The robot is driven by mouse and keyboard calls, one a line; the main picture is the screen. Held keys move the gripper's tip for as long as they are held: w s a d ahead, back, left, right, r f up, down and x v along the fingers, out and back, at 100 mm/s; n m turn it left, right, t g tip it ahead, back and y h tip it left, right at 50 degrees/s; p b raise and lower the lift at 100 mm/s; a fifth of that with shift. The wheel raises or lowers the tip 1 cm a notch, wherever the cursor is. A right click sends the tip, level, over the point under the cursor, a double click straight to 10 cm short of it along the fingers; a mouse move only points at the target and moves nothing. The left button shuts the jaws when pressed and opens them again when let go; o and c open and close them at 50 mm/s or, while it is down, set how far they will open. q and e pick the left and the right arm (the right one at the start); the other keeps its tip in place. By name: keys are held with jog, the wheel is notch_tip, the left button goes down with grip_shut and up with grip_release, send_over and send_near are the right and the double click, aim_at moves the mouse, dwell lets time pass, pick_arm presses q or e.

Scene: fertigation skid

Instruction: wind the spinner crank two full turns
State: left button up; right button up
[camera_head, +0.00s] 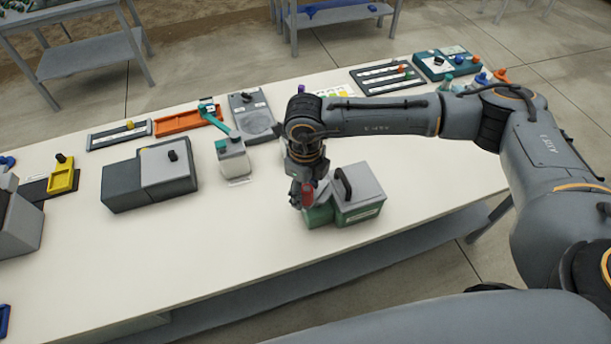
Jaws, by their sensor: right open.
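A green box with a grey lid (363,193) and a black handle (344,183) stands near the table's front edge. My right gripper (304,200) points down over the box's left end, left of the black handle. It is open. A red piece shows at its fingers; I cannot tell whether it belongs to the gripper. The gripper and forearm hide part of the box's left end. No part is clearly recognisable as the spinner crank. A white pot (233,160) with a teal arm (219,122) on top stands further left. My left gripper is not in view.
A grey box with a black knob (172,156) stands left on the white table (200,250). An orange tray (178,122), a grey plate (252,114) and a slotted panel (388,77) line the back.

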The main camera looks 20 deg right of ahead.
jog(key=shift+f, duration=0.15)
jog(key=shift+c, duration=0.4)
grip_shut()
jog(key=c, duration=0.6)
grip_release()
jog(key=shift+c, duration=1.3)
jog(key=shift+o, duration=0.2)
jog(key=shift+w+a+b, duration=0.2)
jog(key=shift+w+b, duration=0.35)
jog(key=shift+b, duration=0.05)
jog(key=shift+w+a, duration=0.25)
jog(key=shift+w, duration=0.45)
jog(key=shift+d, duration=0.1)
